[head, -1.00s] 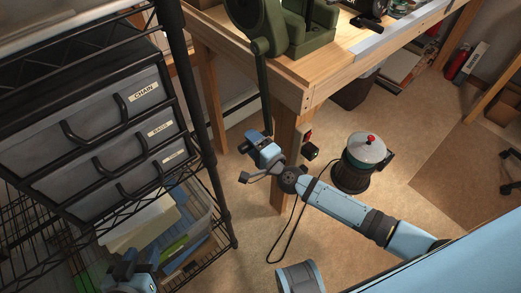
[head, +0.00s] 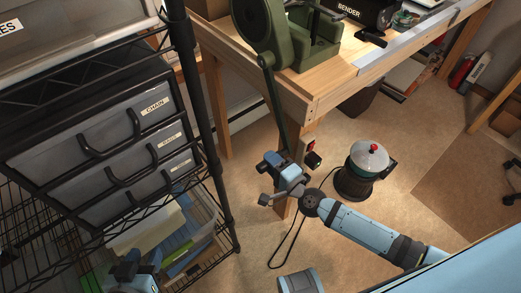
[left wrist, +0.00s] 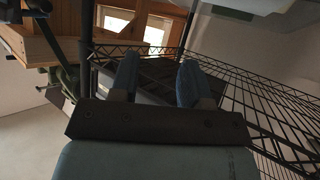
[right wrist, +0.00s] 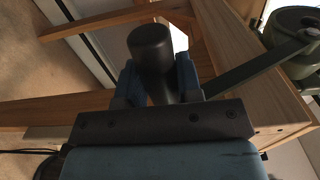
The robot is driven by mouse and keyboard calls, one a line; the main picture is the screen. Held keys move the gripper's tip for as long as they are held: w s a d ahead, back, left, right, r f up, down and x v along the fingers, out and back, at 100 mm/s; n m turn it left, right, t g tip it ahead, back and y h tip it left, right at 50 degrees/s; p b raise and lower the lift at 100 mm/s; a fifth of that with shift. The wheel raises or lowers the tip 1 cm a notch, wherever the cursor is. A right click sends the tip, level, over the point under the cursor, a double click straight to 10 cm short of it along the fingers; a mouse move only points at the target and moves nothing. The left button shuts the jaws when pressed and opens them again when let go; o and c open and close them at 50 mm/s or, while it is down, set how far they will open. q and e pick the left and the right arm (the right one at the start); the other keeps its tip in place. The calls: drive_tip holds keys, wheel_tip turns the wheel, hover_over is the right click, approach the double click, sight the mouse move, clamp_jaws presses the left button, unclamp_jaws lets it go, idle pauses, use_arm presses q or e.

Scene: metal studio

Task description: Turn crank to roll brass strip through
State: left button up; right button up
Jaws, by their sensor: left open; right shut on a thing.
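The green rolling mill (head: 308,40) stands on the wooden bench's near corner. Its long dark crank arm (head: 273,100) hangs down past the bench edge and also shows in the right wrist view (right wrist: 255,70). My right gripper (head: 274,164) is at the crank's lower end. In the right wrist view it is shut on the dark cylindrical crank handle (right wrist: 152,60), which sits between the fingers. My left gripper (head: 133,267) is low at the left, by the wire shelf. In the left wrist view its fingers (left wrist: 155,82) are apart and empty. I cannot make out the brass strip.
The wire shelf with labelled drawers (head: 110,130) fills the left side. A bench leg (head: 290,195) stands close behind my right gripper. A black bender (head: 362,10) sits farther along the bench.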

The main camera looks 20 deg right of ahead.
use_arm(q)
drive_tip(key=r+p, duration=0.1)
drive_tip(key=p, duration=0.3)
drive_tip(key=a+r+p, duration=0.1)
drive_tip(key=p, duration=0.3)
drive_tip(key=s+r+g+y+p, duration=0.1)
drive_tip(key=p, duration=0.4)
drive_tip(key=shift+s+a+r, duration=0.1)
drive_tip(key=shift+a+r, duration=0.05)
drive_tip(key=shift+a, duration=0.25)
use_arm(e)
drive_tip(key=s+d+r, duration=0.2)
drive_tip(key=s+r, duration=0.4)
drive_tip(key=r, duration=0.1)
drive_tip(key=s+d+r, duration=0.2)
drive_tip(key=s+r, duration=0.4)
drive_tip(key=r, duration=0.2)
drive_tip(key=shift+d+r, duration=0.25)
drive_tip(key=shift+r, duration=0.05)
use_arm(q)
drive_tip(key=shift+r, duration=0.15)
use_arm(e)
drive_tip(key=shift+r, duration=0.1)
